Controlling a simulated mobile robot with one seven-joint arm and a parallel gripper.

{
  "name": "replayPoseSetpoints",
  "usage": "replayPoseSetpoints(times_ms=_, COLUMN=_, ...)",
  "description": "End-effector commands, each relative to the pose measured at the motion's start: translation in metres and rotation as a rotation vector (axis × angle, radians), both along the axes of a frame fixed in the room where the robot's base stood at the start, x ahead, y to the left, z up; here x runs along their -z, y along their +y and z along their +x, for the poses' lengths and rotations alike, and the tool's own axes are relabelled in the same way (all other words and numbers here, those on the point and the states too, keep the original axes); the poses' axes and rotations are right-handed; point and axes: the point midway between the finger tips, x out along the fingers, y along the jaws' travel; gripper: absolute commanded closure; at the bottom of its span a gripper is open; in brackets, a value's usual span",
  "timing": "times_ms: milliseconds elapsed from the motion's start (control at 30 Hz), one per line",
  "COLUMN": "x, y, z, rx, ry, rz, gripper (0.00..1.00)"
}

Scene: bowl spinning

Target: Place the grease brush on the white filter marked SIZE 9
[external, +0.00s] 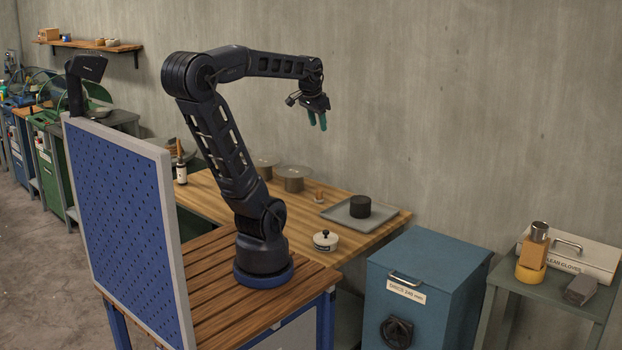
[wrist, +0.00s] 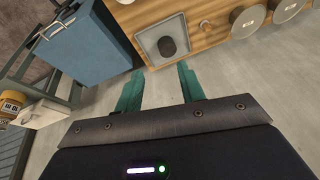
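My gripper (external: 317,121) is open and empty, high above the far side of the wooden bench; its two teal fingers stand apart in the wrist view (wrist: 158,84). I cannot pick out the grease brush for certain. A small brown upright thing (external: 318,195) stands on the bench, too small to identify; it also shows in the wrist view (wrist: 203,25). Two low round grey things, a nearer one (external: 293,178) and a farther one (external: 264,168), stand to its left. No SIZE 9 marking is readable, so I cannot tell which thing is the white filter.
A grey tray (external: 338,212) with a black cylinder (external: 360,206) lies at the bench's right end. A white lidded pot (external: 326,241) stands nearer. A blue cabinet (external: 430,275) and a side table with a glove box (external: 577,256) stand right.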

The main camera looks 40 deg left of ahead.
Motion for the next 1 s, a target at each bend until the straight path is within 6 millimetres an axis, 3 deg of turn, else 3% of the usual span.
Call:
replayPoseSetpoints(times_ms=100, x=0.022, y=-0.018, z=-0.033, rx=-0.046, ry=-0.029, rz=-0.050, gripper=0.61)
replayPoseSetpoints(times_ms=333, x=0.051, y=-0.035, z=-0.069, rx=-0.119, ry=-0.056, rz=-0.126, gripper=0.61)
replayPoseSetpoints(times_ms=1000, x=0.057, y=-0.037, z=-0.075, rx=-0.134, ry=-0.059, rz=-0.140, gripper=0.61)
